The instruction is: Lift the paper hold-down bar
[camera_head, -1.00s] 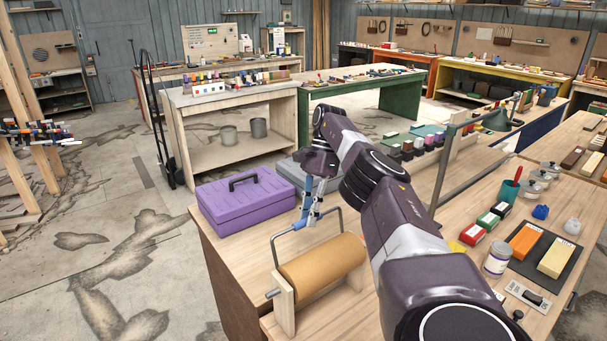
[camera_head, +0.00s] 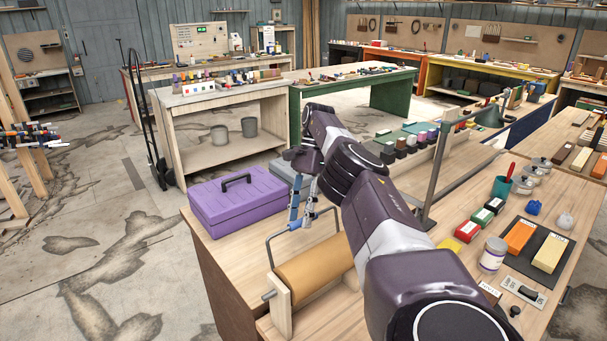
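My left gripper is not in view.
A purple toolbox (camera_head: 238,200) sits just behind the roll, left of my gripper. Open floor lies left of the bench.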

